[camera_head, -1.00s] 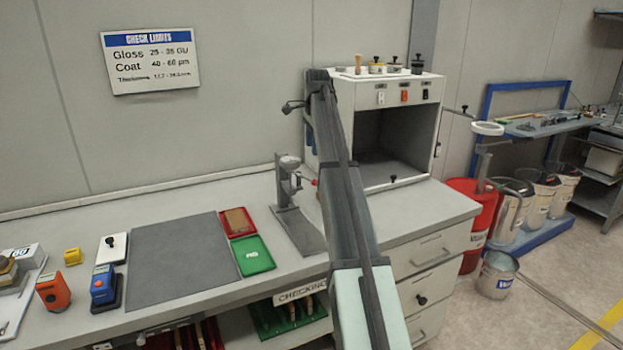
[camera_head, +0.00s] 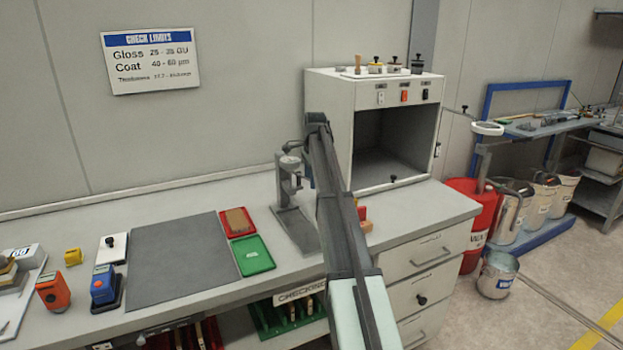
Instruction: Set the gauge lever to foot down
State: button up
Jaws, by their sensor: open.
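The thickness gauge (camera_head: 289,187) is a grey stand on a dark base plate on the bench, left of my arm. Its round head is at the top of the stand. My arm reaches up the middle of the view and covers the gauge's right side, where the lever is not visible. My gripper (camera_head: 292,147) shows only as a small dark part left of the arm's end, close above the gauge head. It is open. I cannot tell whether it touches the gauge.
A white cabinet (camera_head: 343,92) with an open front stands behind and right of my arm. Red (camera_head: 237,222) and green (camera_head: 252,256) trays and a grey mat (camera_head: 182,266) lie left of the gauge. A small red block (camera_head: 363,214) stands right of my arm.

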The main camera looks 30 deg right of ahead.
jog(key=shift+f, duration=0.15)
grip_shut()
dwell(0.5)
